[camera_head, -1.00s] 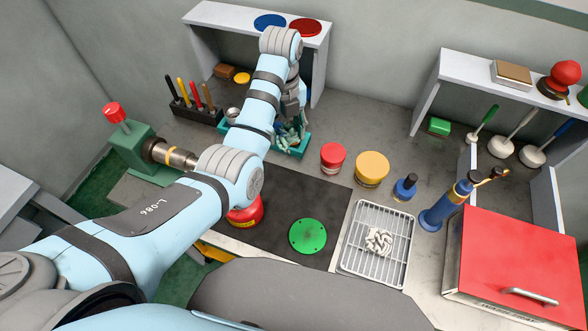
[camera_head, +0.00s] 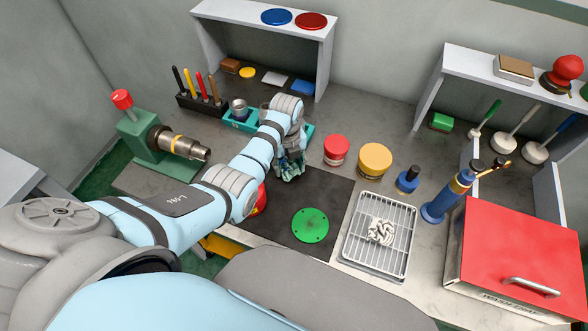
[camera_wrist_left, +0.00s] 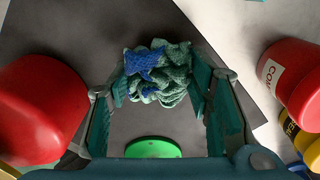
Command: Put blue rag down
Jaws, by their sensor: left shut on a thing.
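My left gripper (camera_head: 291,172) is over the upper part of the dark mat, shut on a crumpled rag. In the left wrist view the rag (camera_wrist_left: 160,72) is teal-green with a bright blue patch and sits between the two fingers (camera_wrist_left: 163,88). The dark mat lies beneath it; I cannot tell whether the rag touches it. In the head view the gripper hides most of the rag. My right gripper is not in view.
The dark mat (camera_head: 325,195) carries a green disc (camera_head: 310,225). A red can (camera_head: 336,150) and a yellow can (camera_head: 374,160) stand to the right. A teal tray (camera_head: 232,122) is behind the arm.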

